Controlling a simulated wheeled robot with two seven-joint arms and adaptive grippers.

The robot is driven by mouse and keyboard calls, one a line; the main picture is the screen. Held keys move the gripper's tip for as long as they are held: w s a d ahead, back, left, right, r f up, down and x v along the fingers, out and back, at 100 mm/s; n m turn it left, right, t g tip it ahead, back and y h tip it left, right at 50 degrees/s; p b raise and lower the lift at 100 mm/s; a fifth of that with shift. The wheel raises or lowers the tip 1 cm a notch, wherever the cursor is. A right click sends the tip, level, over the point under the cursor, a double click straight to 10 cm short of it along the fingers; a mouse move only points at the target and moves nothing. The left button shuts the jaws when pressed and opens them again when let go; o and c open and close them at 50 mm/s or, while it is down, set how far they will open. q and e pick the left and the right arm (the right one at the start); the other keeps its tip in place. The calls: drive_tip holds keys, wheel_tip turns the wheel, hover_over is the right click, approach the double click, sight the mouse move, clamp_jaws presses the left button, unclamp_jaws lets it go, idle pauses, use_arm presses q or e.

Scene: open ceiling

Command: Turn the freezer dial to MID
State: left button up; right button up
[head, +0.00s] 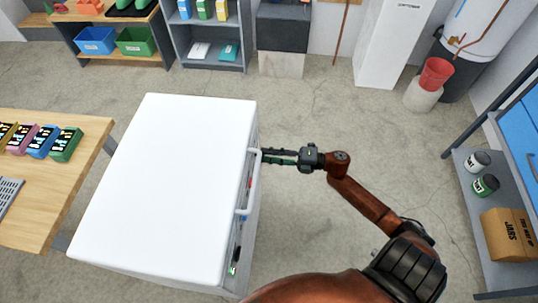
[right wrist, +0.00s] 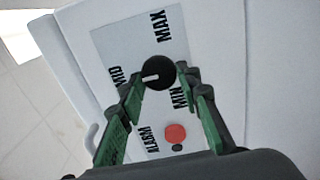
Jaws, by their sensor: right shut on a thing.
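The white chest freezer (head: 165,185) stands in the middle of the head view, its lid closed. A pale bar handle (head: 247,182) runs along its right side. In the right wrist view the freezer dial (right wrist: 158,73) is a round black knob with a white pointer. The pointer points left, towards the MID label (right wrist: 117,77). MAX is printed above and MIN below right. My right gripper (head: 282,157) reaches the freezer's right side. In the right wrist view its green-padded fingers (right wrist: 162,82) are shut on the dial, one on each side. My left gripper is not in view.
A red alarm button (right wrist: 175,133) sits below the dial. A wooden table (head: 40,215) with colored boxes is left of the freezer. The concrete floor between is clear.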

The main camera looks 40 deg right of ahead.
drive_tip(key=o, duration=1.1)
drive_tip(key=v, duration=1.2)
drive_tip(key=shift+w, duration=0.1)
